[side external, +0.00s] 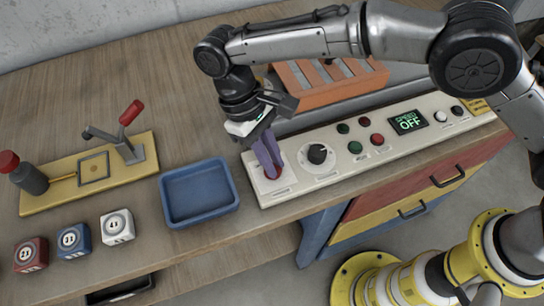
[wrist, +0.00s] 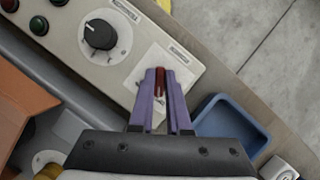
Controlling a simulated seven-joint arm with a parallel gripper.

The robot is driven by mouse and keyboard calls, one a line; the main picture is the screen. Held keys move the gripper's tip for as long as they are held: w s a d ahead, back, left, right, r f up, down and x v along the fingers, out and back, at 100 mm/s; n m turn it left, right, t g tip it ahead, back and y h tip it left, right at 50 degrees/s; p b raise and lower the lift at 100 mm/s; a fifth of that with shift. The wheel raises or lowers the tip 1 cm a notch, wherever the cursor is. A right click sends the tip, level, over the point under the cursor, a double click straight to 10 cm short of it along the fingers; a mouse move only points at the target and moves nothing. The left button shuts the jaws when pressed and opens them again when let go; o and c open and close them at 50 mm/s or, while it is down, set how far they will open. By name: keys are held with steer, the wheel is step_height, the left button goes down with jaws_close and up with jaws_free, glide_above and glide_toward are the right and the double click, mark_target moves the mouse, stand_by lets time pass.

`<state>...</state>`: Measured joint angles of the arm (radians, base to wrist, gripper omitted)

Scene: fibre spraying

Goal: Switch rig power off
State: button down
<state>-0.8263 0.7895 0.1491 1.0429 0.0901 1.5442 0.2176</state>
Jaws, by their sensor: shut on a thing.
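The control panel (side external: 330,178) is a long pale box along the table's front right. At its left end is a red switch (wrist: 160,84), which shows between my purple fingers in the wrist view. My gripper (side external: 269,168) reaches down over that end of the panel and is shut on the red switch. In the side view the fingers mostly hide the switch, so its position is hard to tell. The display (side external: 408,122) on the panel reads "OFF" in green, with a smaller word above it.
A black knob (side external: 317,154) sits right of the switch, with several red and green buttons beyond. A blue tray (side external: 199,192) lies left of the panel. An orange slatted crate (side external: 330,86) stands behind. A yellow board with a red-handled clamp (side external: 131,113) and several cubes are further left.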

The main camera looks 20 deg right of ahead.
steer(key=shift+r, duration=0.1)
stand_by(0.3)
steer(key=c, duration=0.9)
jaws_free()
steer(key=shift+v, duration=3.75)
steer(key=shift+d, duration=0.1)
